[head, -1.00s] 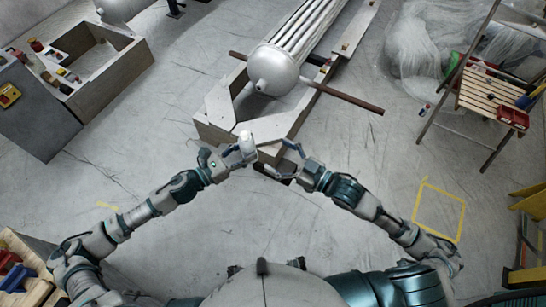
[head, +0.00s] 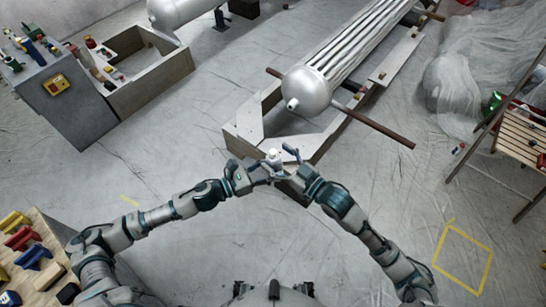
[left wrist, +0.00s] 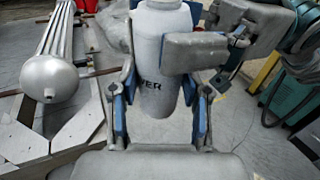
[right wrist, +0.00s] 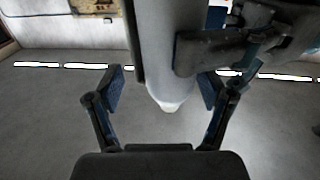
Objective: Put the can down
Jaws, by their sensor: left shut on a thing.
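The can (head: 273,156) is a small pale cylinder held up in front of me, above the floor, near the wooden frame's near end in the picture. My left gripper (head: 264,170) is shut on it. In the left wrist view the grey-white can (left wrist: 163,75) shows dark lettering between blue-padded fingers. My right gripper (head: 288,158) is open, close to the can's right side. In the right wrist view the can (right wrist: 168,60) shows between the spread fingers, with a gap at the left finger. Whether the right finger touches it I cannot tell.
A wooden frame (head: 243,123) holds a silver tube bundle with a rounded end (head: 306,91). A wooden box (head: 150,80) and grey cabinet (head: 85,105) stand upper left. A tool-covered bench (head: 35,260) is lower left, a slatted table (head: 525,130) right. Yellow tape (head: 462,258) marks clear floor.

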